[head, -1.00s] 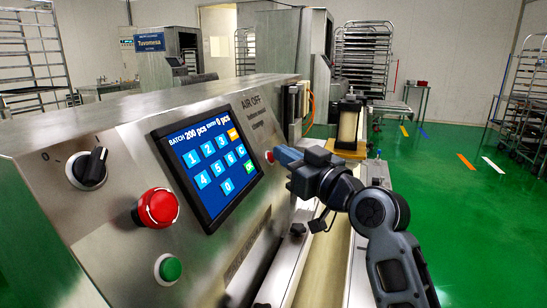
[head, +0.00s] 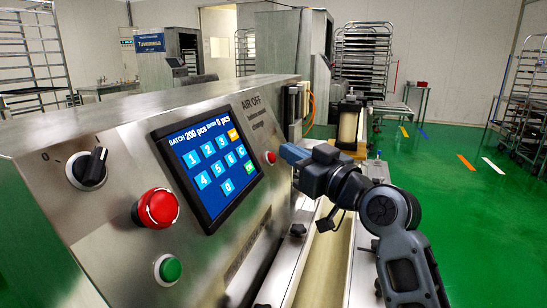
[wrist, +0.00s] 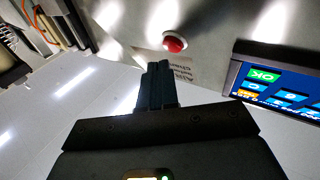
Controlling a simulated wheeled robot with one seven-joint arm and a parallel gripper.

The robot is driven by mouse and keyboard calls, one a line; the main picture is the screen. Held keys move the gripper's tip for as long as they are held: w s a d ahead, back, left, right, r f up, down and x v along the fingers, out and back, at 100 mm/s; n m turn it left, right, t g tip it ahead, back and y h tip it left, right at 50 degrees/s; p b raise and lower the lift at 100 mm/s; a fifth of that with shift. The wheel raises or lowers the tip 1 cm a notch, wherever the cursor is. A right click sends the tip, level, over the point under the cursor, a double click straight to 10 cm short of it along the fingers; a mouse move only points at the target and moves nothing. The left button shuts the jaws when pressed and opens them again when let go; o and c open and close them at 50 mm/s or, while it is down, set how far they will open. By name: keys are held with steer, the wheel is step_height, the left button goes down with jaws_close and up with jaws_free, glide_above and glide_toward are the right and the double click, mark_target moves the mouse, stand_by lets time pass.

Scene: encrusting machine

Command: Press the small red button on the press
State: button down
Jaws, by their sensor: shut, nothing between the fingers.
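The small red button (head: 270,158) sits on the sloped steel panel, just right of the touchscreen in the head view. It also shows in the wrist view (wrist: 174,43), on its pale round base. My gripper (head: 286,152) is shut and empty, its blue fingertips pointing at the panel. In the head view the tips are close to the right of the button, with a small gap. In the wrist view the closed fingers (wrist: 157,66) end a little below and left of the button, not covering it.
The touchscreen (head: 211,170) is left of the button. A large red mushroom button (head: 156,208), a black knob (head: 88,168) and a green button (head: 170,269) are further left on the panel. A conveyor trough (head: 325,262) runs below my arm. Green floor is open at right.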

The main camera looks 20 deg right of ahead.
steer(key=shift+s+d+r, duration=0.6)
steer(key=shift+s+d, duration=0.05)
steer(key=shift+d, duration=0.25)
steer(key=shift+s+d+r, duration=0.55)
steer(key=shift+s+d, duration=0.1)
steer(key=shift+d, duration=0.25)
